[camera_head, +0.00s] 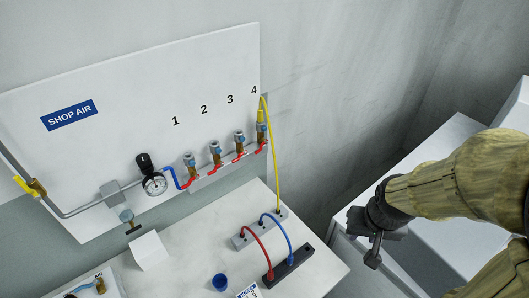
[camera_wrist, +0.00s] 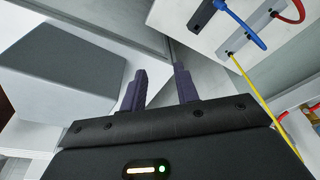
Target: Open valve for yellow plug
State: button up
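On the white wall panel, a manifold (camera_head: 228,166) carries several valves with red handles under the numbers 1 to 4. The yellow plug (camera_head: 261,117) stands at position 4, with a red handle (camera_head: 262,147) close below it. A yellow hose (camera_head: 276,172) runs from the plug down to a grey block (camera_head: 242,241) on the bench; the hose also shows in the wrist view (camera_wrist: 252,86). My gripper (camera_head: 370,248) is well to the right of the panel and lower, away from the valves. In the wrist view its fingers (camera_wrist: 159,84) are apart with nothing between them.
A pressure gauge (camera_head: 154,184) and a yellow-handled valve (camera_head: 25,186) are on the supply pipe. A black block (camera_head: 291,266) with red and blue hoses and a blue cup (camera_head: 220,282) are on the bench. White cabinets stand at the right, near my arm.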

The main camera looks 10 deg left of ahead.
jog(key=w+a+f+m+g+y+b, duration=0.1)
jog(key=w+a+f+m+g+y, duration=0.25)
jog(key=m, duration=0.55)
jog(key=w+a+f+m+g+y+b, duration=0.1)
jog(key=w+a+f+m+y+b, duration=0.15)
jog(key=w+a+m+y, duration=0.55)
jog(key=w+r+m+t+y, duration=0.1)
jog(key=w+m+y, duration=0.2)
jog(key=w+m, duration=0.3)
jog(key=w+d+r+m+t+y, duration=0.1)
jog(key=w+m+t+y, duration=0.1)
jog(key=w+m, duration=0.5)
jog(key=m+y, duration=0.1)
jog(key=m, duration=0.2)
jog(key=shift+d+r, duration=0.25)
jog(key=shift+r, duration=0.05)
jog(key=shift+w+a+t+y, duration=0.1)
jog(key=shift+t+y, duration=0.15)
jog(key=w+a+p, duration=0.1)
jog(key=a, duration=1.6)
jog(key=shift+w, duration=0.2)
